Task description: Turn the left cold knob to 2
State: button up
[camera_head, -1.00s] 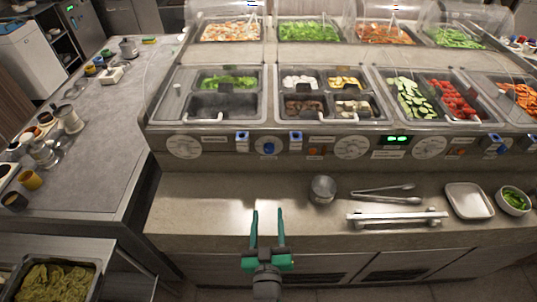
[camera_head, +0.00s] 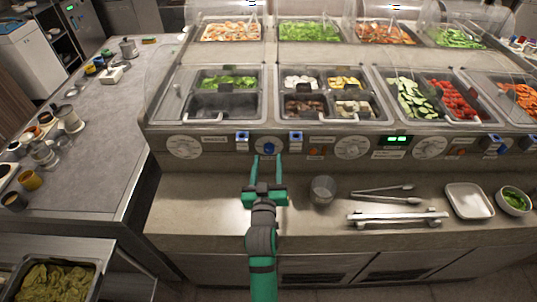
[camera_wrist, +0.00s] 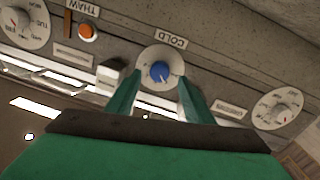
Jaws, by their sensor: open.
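The left cold knob is a blue knob (camera_head: 269,148) on a pale round dial in the counter's front panel. In the wrist view the blue knob (camera_wrist: 160,72) sits under an upside-down COLD label (camera_wrist: 171,40), with a pale pointer mark on it. My gripper (camera_head: 268,158) is open, its two green fingers pointing at the dial. In the wrist view the fingertips (camera_wrist: 158,88) lie on either side just below the knob; I cannot tell whether they touch it. The dial's numbers are too small to read.
A metal cup (camera_head: 323,189), tongs (camera_head: 385,192) and a white tray (camera_head: 468,200) stand on the ledge to the right. The ledge at left is clear.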

aim_at(269, 151)
jog(key=shift+w+d, duration=0.1)
jog(key=shift+w, duration=1.65)
jog(key=c, duration=1.1)
jog(key=shift+o, duration=0.2)
jog(key=shift+d+m, duration=0.1)
jog(key=shift+m, duration=0.2)
jog(key=m, duration=0.3)
jog(key=shift+m, duration=2.5)
jog(key=shift+r, duration=0.1)
